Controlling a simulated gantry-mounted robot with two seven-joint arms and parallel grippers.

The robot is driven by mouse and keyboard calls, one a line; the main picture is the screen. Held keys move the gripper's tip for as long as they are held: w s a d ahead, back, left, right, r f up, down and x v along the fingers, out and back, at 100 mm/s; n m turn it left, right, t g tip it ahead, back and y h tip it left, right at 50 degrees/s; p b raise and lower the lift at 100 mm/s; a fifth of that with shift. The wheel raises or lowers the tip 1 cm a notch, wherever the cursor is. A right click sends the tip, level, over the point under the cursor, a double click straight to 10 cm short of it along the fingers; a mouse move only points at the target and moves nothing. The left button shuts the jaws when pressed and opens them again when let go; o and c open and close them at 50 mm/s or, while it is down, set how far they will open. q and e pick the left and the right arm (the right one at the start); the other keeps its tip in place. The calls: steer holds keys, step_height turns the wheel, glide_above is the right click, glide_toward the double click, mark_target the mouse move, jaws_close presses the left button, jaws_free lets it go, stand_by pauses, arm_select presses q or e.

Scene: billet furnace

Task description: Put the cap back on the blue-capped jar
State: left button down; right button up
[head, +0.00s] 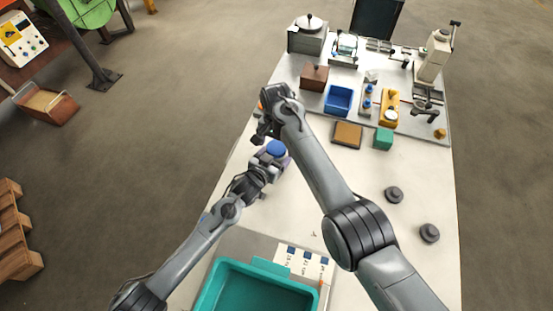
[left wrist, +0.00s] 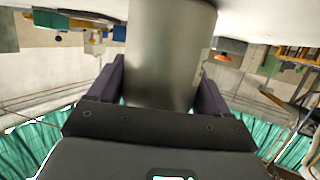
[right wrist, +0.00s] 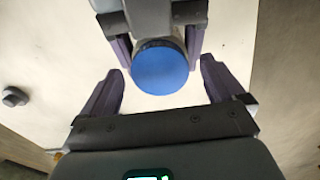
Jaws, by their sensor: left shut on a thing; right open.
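The jar is a plain grey cylinder (left wrist: 165,50) in the left wrist view. My left gripper (left wrist: 160,75) is shut around its body. In the head view my left gripper (head: 268,165) holds it over the left side of the white table. The round blue cap (head: 276,148) is on the jar's top and faces up in the right wrist view (right wrist: 160,70). I cannot tell how firmly it sits. My right gripper (right wrist: 165,78) is open, its fingers either side of the cap's near edge with gaps. In the head view it is partly hidden behind its arm.
Two dark knobs (head: 393,194) (head: 429,232) lie on the table (head: 350,185) at the right. A teal bin (head: 240,275) and a card with blue squares (head: 305,262) are at the front. A blue tray (head: 339,99), green block (head: 383,139) and equipment fill the back.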

step_height(320, 180, up, 12)
stand_by(0.8)
arm_select(q)
jaws_free()
steer(key=p+v, duration=0.1)
steer(key=v, duration=1)
steer(key=shift+p, duration=0.3)
arm_select(e)
steer(key=shift+r, duration=0.75)
arm_select(q)
steer(key=shift+w, duration=0.1)
